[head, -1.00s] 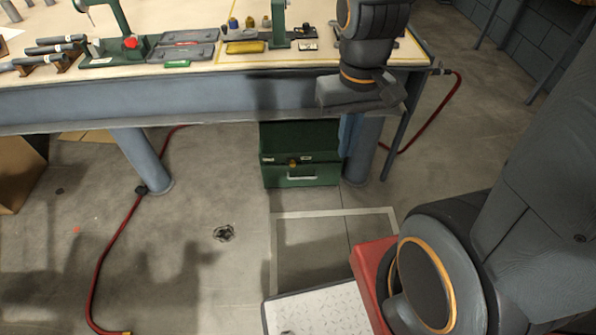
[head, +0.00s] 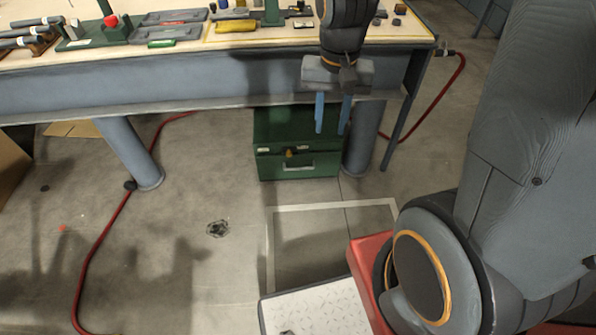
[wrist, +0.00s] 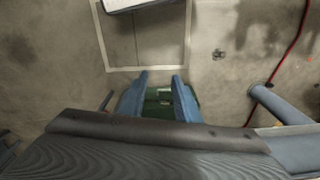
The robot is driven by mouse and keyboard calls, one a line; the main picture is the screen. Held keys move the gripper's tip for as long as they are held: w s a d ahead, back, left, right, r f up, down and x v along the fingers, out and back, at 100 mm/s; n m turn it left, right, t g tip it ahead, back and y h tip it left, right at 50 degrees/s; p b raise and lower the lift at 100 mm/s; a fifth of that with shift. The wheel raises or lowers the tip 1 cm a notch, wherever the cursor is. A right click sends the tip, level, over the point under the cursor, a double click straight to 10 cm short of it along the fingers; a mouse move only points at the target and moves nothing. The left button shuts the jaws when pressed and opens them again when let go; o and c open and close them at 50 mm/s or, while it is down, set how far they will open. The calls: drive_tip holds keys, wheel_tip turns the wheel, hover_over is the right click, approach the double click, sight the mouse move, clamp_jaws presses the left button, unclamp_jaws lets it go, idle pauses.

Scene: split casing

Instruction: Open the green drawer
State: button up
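The green drawer (head: 298,171) is the front of a green cabinet on the floor under the workbench, with a pale bar handle (head: 299,168) on its face. In the head view the fingers overlap the right part of the cabinet. In the wrist view the green cabinet (wrist: 158,103) shows between the two fingers (wrist: 158,76), partly hidden by the gripper body.
The workbench (head: 200,85) has a front rail and legs (head: 130,152) beside the cabinet. Tools lie on its top. A red hose (head: 105,235) runs over the floor at left, another at right. The floor before the cabinet is clear, with a pale taped outline (head: 268,245).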

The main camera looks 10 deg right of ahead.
drive_tip(key=w+f+m+b, duration=0.4)
drive_tip(key=w+f+b, duration=0.3)
drive_tip(key=w+f, duration=0.3)
drive_tip(key=w+f+m+b, duration=0.4)
drive_tip(key=w+f+b, duration=0.35)
drive_tip(key=f, duration=0.55)
drive_tip(key=m+t+b, duration=0.2)
drive_tip(key=m+b, duration=0.6)
drive_tip(key=b, duration=0.5)
approach(299, 169)
drive_tip(key=b+x, duration=0.1)
drive_tip(key=x, duration=0.1)
drive_tip(key=b+x, duration=0.1)
drive_tip(key=x, duration=0.2)
drive_tip(key=b+x, duration=0.1)
drive_tip(key=x, duration=0.1)
drive_tip(key=shift+w+f+b, duration=0.2)
drive_tip(key=shift+w+b, duration=0.1)
drive_tip(key=shift+b, duration=0.1)
clamp_jaws()
